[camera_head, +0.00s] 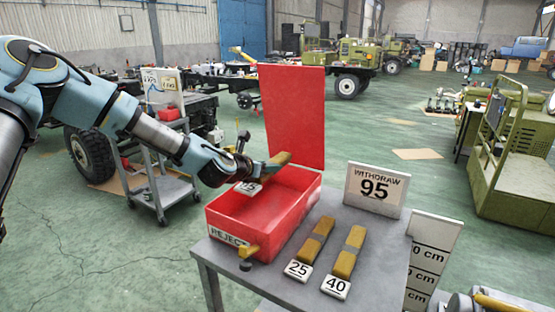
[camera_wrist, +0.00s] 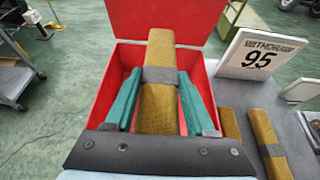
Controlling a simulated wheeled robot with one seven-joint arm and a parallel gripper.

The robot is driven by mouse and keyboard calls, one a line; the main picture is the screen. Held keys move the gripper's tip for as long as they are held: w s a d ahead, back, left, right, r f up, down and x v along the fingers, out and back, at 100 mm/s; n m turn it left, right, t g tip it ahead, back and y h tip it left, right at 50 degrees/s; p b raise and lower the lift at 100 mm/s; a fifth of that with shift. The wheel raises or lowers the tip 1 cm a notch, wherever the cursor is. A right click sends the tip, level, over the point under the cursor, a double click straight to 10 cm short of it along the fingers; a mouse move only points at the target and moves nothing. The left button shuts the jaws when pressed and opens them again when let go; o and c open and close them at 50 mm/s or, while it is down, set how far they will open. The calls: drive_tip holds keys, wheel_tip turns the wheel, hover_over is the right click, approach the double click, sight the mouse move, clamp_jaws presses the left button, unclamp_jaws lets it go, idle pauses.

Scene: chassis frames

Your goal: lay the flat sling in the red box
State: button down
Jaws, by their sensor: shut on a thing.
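My gripper (camera_head: 258,170) is shut on a flat yellow sling (camera_head: 279,158) with a grey band, held above the open red box (camera_head: 310,205). In the wrist view the sling (camera_wrist: 158,110) lies lengthwise between my two teal fingers (camera_wrist: 158,73), over the box (camera_wrist: 204,67). A white tag (camera_head: 248,188) shows just under the gripper; its writing is too small to read. The box stands on a grey table, its red lid (camera_head: 292,110) raised at the back and a REJECT label on its front. Part of its inside is hidden by my gripper and the sling.
Two more yellow slings, marked 25 (camera_head: 317,240) and 40 (camera_head: 349,255), lie on the grey table (camera_head: 380,232) right of the box. A sign reading WITHDRAW 95 (camera_head: 375,190) stands behind them. A grey trolley (camera_head: 170,190) stands to the left, apart from the table.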

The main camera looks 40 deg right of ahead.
drive_tip(key=shift+w+d+f, duration=0.1)
drive_tip(key=shift+d, duration=0.35)
drive_tip(key=shift+f+b, duration=2.55)
drive_tip(key=shift+f, duration=1.75)
drive_tip(key=shift+c, duration=0.8)
unclamp_jaws()
drive_tip(key=shift+f, duration=0.1)
drive_tip(key=shift+a, duration=0.15)
drive_tip(key=b+v, duration=0.2)
drive_tip(key=v, duration=0.8)
drive_tip(key=shift+a+r+b, duration=0.2)
drive_tip(key=shift+a+b, duration=0.05)
drive_tip(key=shift+b, duration=0.15)
